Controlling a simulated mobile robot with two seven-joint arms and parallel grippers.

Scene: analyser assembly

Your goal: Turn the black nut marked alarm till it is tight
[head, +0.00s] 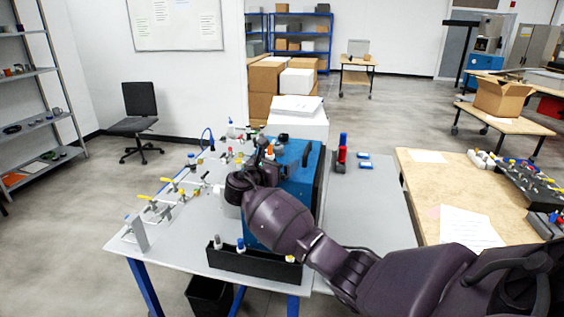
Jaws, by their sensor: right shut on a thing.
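My right arm reaches in from the lower right across the grey table (185,258). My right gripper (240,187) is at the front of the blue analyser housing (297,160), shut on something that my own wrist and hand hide. The black nut marked alarm cannot be made out; no marking is readable at this distance. A whitish cylindrical part (229,206) shows just below the gripper. My left gripper is not in view.
Metal fittings with yellow handles (172,185) stand on the left of the table. A black bin (255,265) with bottles sits at the front edge, under my arm. A wooden table (425,190) is further right.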

